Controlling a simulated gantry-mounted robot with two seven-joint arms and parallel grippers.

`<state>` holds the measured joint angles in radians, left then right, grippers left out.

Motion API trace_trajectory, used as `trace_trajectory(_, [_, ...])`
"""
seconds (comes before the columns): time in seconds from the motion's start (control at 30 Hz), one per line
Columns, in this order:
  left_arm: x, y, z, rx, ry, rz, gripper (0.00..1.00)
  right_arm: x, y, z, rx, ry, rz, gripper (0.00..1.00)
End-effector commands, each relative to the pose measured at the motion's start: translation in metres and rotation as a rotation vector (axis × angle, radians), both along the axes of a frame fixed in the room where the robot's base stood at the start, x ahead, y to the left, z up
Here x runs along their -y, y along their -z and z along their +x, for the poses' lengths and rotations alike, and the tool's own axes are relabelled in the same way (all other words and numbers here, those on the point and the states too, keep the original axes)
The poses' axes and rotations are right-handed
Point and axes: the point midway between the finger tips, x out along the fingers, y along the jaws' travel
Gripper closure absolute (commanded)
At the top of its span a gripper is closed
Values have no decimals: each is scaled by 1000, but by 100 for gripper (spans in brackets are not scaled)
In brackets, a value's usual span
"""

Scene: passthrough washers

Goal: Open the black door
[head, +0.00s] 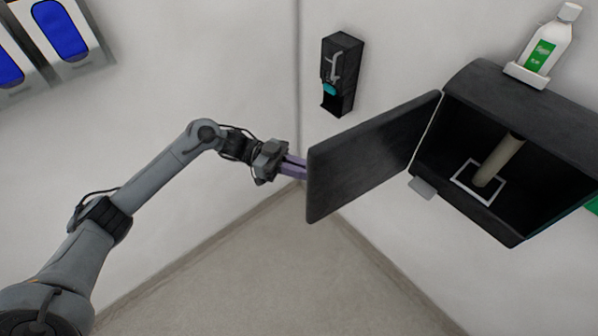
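The black door (368,160) stands swung open from the black box (520,110) on the right wall, hinged at the box's left edge. The box's inside shows, with a pale cylinder (498,162) standing on a white square outline. My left gripper (296,168) comes in from the left and reaches the door's free edge. Its purple fingers run behind the door, so their tips are hidden. I cannot tell whether they touch the door or whether they are open. My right gripper is not in view.
A black wall dispenser (342,74) hangs above the door near the wall corner. A white bottle with a green label (545,48) stands on top of the box. Blue-fronted wall units (60,32) are at upper left. The floor (270,270) below is clear.

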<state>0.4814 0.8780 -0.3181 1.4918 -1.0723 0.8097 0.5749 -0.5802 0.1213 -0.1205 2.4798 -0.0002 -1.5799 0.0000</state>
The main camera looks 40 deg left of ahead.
Motion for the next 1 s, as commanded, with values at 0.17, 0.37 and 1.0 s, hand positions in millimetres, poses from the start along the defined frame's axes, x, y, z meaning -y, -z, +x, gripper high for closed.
trace_trajectory(0.17, [2, 2, 5, 3, -11, 2, 100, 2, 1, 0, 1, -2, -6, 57])
trace_trajectory(0.37, [2, 1, 5, 4, -10, 1, 100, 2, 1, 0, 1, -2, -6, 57])
trace_trajectory(1.0, [1, -1, 3, 7, -6, 1, 62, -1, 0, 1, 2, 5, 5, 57])
